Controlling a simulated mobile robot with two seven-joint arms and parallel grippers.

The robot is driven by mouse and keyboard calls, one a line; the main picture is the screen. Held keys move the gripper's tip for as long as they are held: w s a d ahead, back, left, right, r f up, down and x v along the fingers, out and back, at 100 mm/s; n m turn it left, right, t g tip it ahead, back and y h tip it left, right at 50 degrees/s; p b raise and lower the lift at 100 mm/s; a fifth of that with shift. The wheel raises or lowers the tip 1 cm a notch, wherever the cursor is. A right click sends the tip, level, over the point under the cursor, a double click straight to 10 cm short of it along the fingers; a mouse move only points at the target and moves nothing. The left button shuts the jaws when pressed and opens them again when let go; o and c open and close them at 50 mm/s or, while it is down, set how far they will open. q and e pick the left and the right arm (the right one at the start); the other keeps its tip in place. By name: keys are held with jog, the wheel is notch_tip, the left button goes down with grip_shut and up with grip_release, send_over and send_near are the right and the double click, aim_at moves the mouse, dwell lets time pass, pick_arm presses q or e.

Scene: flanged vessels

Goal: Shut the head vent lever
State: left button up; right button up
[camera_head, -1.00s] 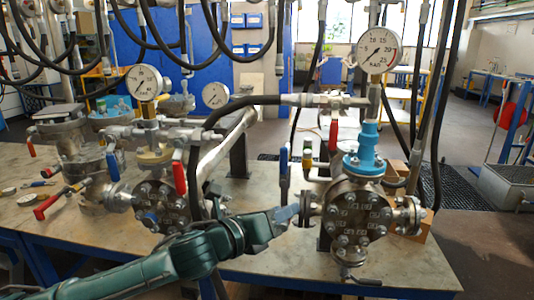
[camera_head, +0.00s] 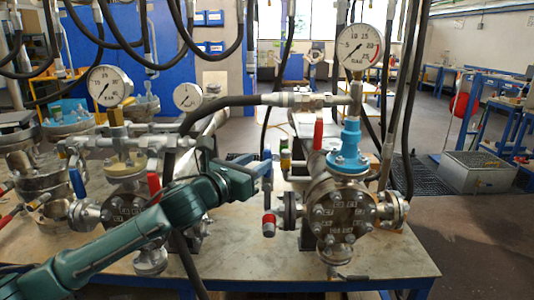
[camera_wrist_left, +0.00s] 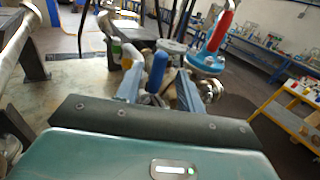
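The right-hand flanged vessel (camera_head: 340,210) stands on the bench under a light blue neck and a round gauge. An upright blue lever (camera_wrist_left: 157,70) is on its left side. A red lever (camera_head: 318,135) stands upright on the pipework above it. No label shows which lever is the head vent. My left gripper (camera_head: 264,167) is at the blue lever, left of the vessel. In the left wrist view its fingers (camera_wrist_left: 160,88) are apart, with the blue lever upright between them and a gap showing on each side. In the head view the gripper partly hides this lever. My right gripper is out of view.
A red-capped fitting (camera_head: 269,224) is just below the left gripper. A green and yellow fitting (camera_head: 285,155) is close beside it. A black hose (camera_head: 220,110) runs above my arm. Another flanged vessel (camera_head: 120,208) with blue and red levers stands left.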

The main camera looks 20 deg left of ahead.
aim_at(265, 158)
pick_arm(q)
jog(key=shift+x, duration=2.7)
jog(key=shift+c, duration=0.4)
grip_shut()
